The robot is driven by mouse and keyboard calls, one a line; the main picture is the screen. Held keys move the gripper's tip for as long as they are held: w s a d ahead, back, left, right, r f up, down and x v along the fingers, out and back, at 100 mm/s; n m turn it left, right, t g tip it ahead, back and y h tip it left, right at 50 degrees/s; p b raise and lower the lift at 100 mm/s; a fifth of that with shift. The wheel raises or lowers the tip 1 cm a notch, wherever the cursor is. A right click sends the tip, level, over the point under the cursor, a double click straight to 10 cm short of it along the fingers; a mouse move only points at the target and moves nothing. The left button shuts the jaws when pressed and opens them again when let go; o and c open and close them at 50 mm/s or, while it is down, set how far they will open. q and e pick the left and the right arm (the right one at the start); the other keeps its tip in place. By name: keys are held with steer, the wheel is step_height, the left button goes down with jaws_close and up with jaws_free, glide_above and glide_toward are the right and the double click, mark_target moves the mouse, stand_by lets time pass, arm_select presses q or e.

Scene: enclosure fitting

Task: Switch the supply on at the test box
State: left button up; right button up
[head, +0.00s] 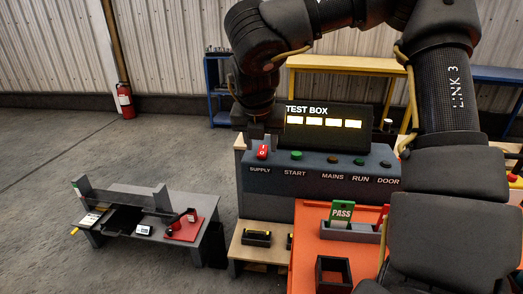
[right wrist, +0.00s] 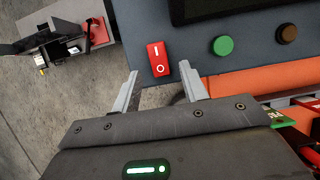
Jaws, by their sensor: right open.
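The test box (head: 320,185) is a dark blue-grey console with a lit display (head: 324,122). Its red SUPPLY rocker switch (head: 262,152) is at the left of the sloped panel. In the right wrist view the rocker (right wrist: 158,58), marked I and O, lies just beyond and between the fingertips. I cannot tell which side is pressed in. My right gripper (right wrist: 161,85) is open and empty, its two fingers apart on either side of the rocker's lower end. In the head view it points down just above the switch (head: 259,135), partly hidden by its wrist. My left gripper is not in view.
A green START button (head: 296,155) and dark MAINS, RUN and DOOR lamps (head: 359,161) are right of the switch. An orange surface (head: 306,240) with a green PASS card (head: 342,211) is in front. A low grey bench (head: 150,195) stands left, with open floor around it.

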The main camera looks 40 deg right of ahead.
steer(key=shift+x, duration=1.05)
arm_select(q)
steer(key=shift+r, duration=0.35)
arm_select(e)
jaws_close()
steer(key=shift+r, duration=0.1)
steer(key=g+y+p, duration=0.1)
steer(key=p, duration=0.1)
steer(key=y+p, duration=0.1)
steer(key=shift+w+d+r+g+p, duration=0.2)
steer(key=shift+d+r+g+p, duration=0.15)
steer(key=shift+g, duration=0.05)
steer(key=shift+w+d+f+g+y+p, duration=0.15)
steer(key=shift+g+y+p, duration=0.35)
steer(key=shift+y+p, duration=0.4)
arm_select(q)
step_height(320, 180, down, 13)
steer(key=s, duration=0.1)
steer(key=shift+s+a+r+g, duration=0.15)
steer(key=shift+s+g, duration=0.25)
